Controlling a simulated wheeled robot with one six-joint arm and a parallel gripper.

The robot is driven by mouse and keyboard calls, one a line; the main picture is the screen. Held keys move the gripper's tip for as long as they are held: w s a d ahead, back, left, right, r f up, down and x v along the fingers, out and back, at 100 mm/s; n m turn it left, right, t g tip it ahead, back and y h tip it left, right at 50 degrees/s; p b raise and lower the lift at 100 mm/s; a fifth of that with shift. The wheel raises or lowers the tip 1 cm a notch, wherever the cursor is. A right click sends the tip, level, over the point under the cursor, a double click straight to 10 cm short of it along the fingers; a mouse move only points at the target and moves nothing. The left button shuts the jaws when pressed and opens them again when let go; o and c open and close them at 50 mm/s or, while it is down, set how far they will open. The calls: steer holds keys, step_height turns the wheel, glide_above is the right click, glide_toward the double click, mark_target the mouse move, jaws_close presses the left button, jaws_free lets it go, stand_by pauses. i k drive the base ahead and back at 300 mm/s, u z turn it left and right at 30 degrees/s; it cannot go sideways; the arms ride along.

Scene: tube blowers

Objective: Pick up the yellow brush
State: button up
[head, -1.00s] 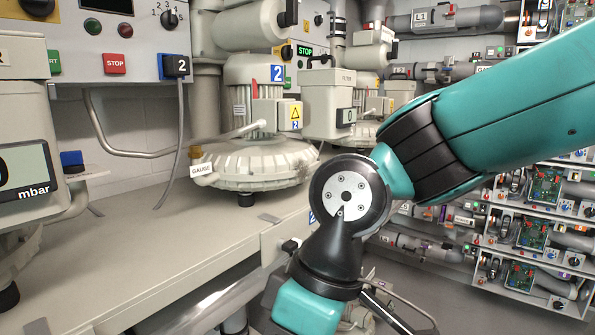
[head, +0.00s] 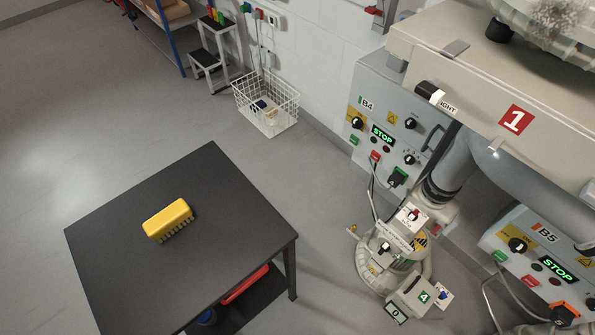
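My gripper and arm are not in the head view now.
A red item (head: 245,284) sits on the table's lower shelf. A white wire basket (head: 266,106) stands by the wall, near a step stool (head: 212,52). Blower equipment (head: 395,255) and control panels (head: 395,125) fill the right side. Grey floor (head: 90,110) is open at the left.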

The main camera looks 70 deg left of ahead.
mark_target(162, 223)
steer(key=k, duration=0.85)
steer(key=z, duration=0.85)
steer(key=i, duration=1.2)
steer(key=u, duration=4.15)
steer(key=i, duration=0.55)
steer(key=z, duration=0.05)
steer(key=k, duration=0.55)
steer(key=u, duration=0.45)
steer(key=i, duration=0.45)
steer(key=z, duration=0.05)
